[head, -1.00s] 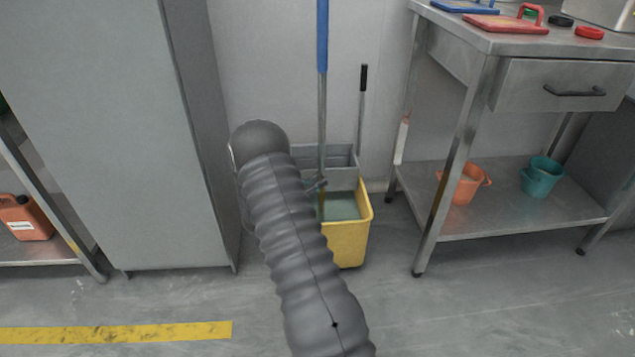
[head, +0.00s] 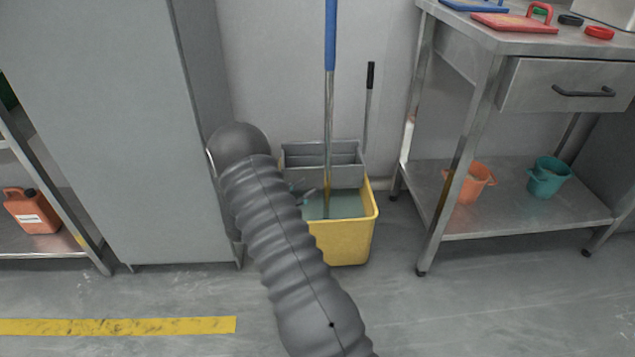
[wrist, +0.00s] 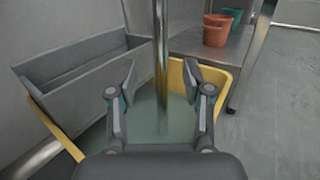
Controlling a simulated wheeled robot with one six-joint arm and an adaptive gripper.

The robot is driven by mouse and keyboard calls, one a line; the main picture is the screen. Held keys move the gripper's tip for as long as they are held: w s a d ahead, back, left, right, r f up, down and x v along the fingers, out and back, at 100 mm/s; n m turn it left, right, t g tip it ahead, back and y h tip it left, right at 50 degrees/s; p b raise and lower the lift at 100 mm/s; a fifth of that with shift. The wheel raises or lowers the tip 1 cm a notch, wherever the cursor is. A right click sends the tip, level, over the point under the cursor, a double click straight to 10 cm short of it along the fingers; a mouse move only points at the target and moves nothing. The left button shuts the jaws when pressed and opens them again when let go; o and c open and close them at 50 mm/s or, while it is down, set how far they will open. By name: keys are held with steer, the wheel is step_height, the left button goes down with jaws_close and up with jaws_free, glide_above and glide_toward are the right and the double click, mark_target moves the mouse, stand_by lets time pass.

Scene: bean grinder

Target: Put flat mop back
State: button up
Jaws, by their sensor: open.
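The flat mop's long pole (head: 328,120), metal with a blue upper part, stands nearly upright in the yellow bucket (head: 345,243). Its lower end goes down into the greenish water, and the mop head cannot be made out. My gripper (head: 308,194) is open, just left of the pole in the head view and apart from it. In the wrist view the fingers (wrist: 158,82) are spread, and the pole (wrist: 160,45) shows in the gap between them, beyond the fingertips. My arm hides the bucket's left part in the head view.
A grey wringer (head: 345,158) sits on the bucket's back, with a black-tipped lever (head: 369,85). A tall grey cabinet (head: 110,130) stands left. A steel table (head: 520,225) with orange (head: 470,183) and teal (head: 548,178) buckets stands right. Floor in front is clear.

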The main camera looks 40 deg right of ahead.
steer(key=a, duration=0.5)
steer(key=s+a+r+m+g+y, duration=0.4)
steer(key=s+r+m+y, duration=0.5)
steer(key=s+r, duration=0.6)
steer(key=s+a+r+m+t+y, duration=0.4)
steer(key=s+a, duration=0.3)
steer(key=a, duration=0.2)
steer(key=s+a+r+m+t+y, duration=0.5)
steer(key=s+a+y, duration=0.1)
steer(key=s+a, duration=0.2)
steer(key=shift+s+a, duration=0.25)
steer(key=shift+a, duration=0.3)
step_height(320, 180, up, 5)
steer(key=p, duration=0.5)
steer(key=shift+r, duration=0.15)
